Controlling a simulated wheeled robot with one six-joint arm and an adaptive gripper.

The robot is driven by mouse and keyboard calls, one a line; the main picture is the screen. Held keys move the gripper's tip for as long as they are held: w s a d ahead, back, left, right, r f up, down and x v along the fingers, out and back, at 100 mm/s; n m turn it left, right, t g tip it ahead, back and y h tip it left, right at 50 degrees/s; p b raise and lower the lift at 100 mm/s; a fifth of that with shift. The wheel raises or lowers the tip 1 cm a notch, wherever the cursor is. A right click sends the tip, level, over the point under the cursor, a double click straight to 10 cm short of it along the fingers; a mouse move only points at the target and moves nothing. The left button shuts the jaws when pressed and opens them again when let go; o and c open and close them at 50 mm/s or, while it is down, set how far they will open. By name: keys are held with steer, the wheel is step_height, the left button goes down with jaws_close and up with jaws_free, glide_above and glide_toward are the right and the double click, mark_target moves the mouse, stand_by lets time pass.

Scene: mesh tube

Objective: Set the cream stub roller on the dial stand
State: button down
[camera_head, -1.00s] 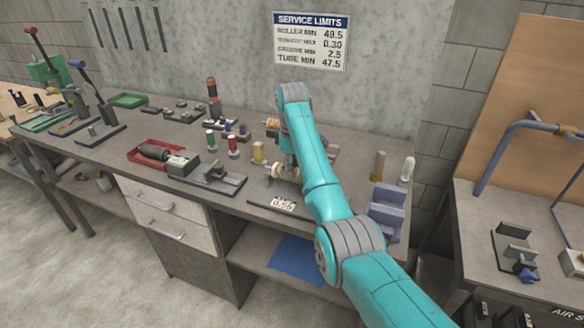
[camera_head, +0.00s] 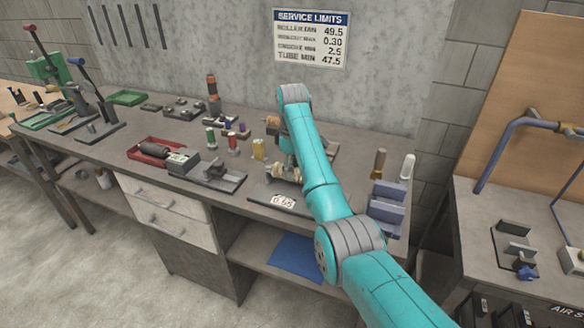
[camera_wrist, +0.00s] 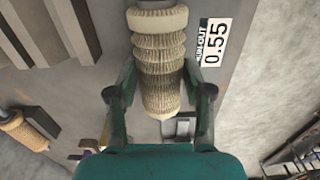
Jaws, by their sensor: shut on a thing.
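The cream stub roller (camera_wrist: 158,60) is ribbed and lies lengthwise between the fingers of my gripper (camera_wrist: 158,92) in the wrist view. My gripper is shut on it. In the head view the roller (camera_head: 280,172) shows only in part, low over the dial stand (camera_head: 259,198), with my arm covering much of it. The stand is a dark flat base with a white label reading 0.55; the label (camera_wrist: 212,44) also shows right of the roller in the wrist view. I cannot tell whether the roller touches the stand's supports.
A grey fixture (camera_head: 214,174) and a red tray (camera_head: 150,151) stand left of the dial stand. Small coloured spools, including a yellow one (camera_head: 258,149), stand behind. A blue-grey block (camera_head: 388,205) is at the bench's right end. Another ribbed roller (camera_wrist: 22,131) shows at left in the wrist view.

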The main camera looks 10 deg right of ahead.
steer(key=shift+f, duration=0.5)
stand_by(0.6)
steer(key=shift+c, duration=1.9)
jaws_free()
steer(key=shift+f, duration=0.1)
